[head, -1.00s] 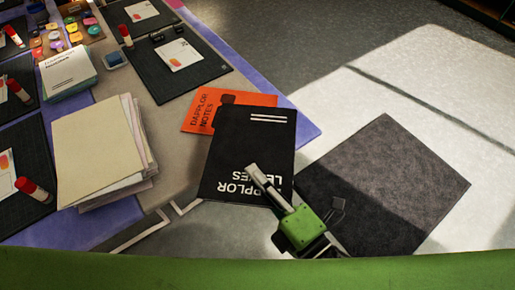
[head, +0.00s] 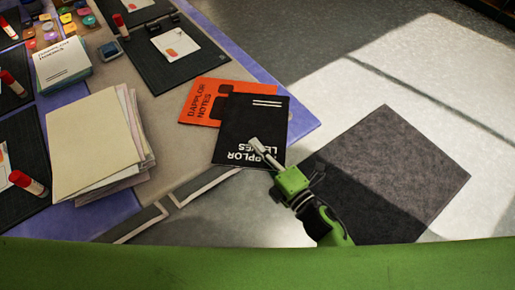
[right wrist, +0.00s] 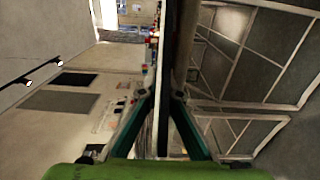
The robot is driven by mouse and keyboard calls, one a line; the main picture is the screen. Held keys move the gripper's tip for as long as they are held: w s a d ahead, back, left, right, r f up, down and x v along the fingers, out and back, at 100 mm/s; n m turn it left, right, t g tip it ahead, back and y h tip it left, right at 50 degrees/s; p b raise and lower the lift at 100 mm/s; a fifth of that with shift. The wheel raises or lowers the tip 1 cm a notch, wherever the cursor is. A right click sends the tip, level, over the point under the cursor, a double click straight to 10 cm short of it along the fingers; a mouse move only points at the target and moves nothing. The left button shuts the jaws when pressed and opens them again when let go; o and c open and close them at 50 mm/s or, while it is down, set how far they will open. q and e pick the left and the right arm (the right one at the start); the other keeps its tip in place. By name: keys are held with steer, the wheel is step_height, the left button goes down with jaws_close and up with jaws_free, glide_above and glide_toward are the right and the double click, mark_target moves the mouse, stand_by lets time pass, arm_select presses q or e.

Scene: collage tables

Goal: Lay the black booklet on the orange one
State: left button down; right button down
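The black booklet (head: 262,118), with white lettering, is pinched at its near edge by my right gripper (head: 259,148). In the right wrist view it shows edge-on as a thin dark strip (right wrist: 164,60) between the fingers (right wrist: 160,96). The orange booklet (head: 203,97), marked "DAPPLOR NOTES", lies on the table near its right corner. The black booklet covers the lower right part of the orange one in the head view. I cannot tell whether the two touch. My left gripper is out of view.
A thick stack of cream folders (head: 92,145) stands left of the booklets. The table's edge is close on the right, with a dark floor mat (head: 385,180) beyond.

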steer(key=shift+f, duration=0.15)
steer(key=c, duration=2.2)
jaws_free()
steer(key=shift+c, duration=0.2)
